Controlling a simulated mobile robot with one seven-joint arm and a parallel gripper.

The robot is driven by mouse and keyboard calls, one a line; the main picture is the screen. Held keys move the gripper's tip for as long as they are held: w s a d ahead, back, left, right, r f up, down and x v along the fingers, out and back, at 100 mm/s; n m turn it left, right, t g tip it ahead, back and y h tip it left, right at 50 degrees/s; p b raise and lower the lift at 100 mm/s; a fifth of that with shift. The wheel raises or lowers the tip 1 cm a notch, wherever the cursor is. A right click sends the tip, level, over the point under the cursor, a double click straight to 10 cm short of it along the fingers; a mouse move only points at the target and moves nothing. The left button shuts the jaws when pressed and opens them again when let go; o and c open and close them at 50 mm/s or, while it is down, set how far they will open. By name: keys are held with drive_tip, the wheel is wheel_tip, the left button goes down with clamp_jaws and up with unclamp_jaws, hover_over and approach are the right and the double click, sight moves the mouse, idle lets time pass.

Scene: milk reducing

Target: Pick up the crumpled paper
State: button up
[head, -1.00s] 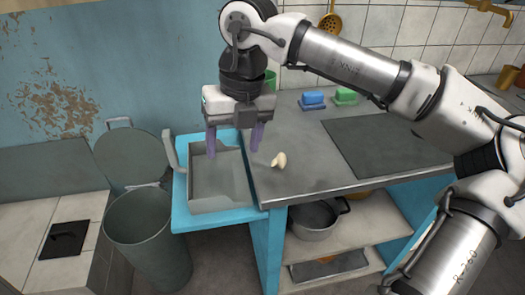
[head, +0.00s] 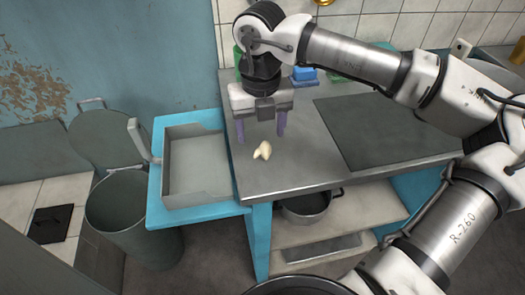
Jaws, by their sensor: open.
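The crumpled paper (head: 262,150) is a small cream-coloured lump on the grey metal counter (head: 290,171), near its left end. My gripper (head: 260,139) points down with its two purple fingers spread apart and nothing between them. In the picture it is just above and behind the paper; the fingers appear apart from it. The exact height of the fingertips over the counter is hard to tell.
A grey tray (head: 197,196) in a blue frame adjoins the counter's left side. A grey bin (head: 133,215) stands left of it on the floor. A dark flat panel (head: 385,130) lies on the counter at right. A blue item (head: 304,74) sits behind my gripper. A pot (head: 305,208) is on the shelf below.

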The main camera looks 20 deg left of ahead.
sight(262, 147)
wheel_tip(262, 147, down, 6)
drive_tip(key=shift+s+d+r+p, duration=0.1)
drive_tip(key=shift+d+r+p, duration=0.1)
drive_tip(key=shift+p, duration=0.25)
drive_tip(key=shift+c, duration=0.2)
drive_tip(key=c, duration=1)
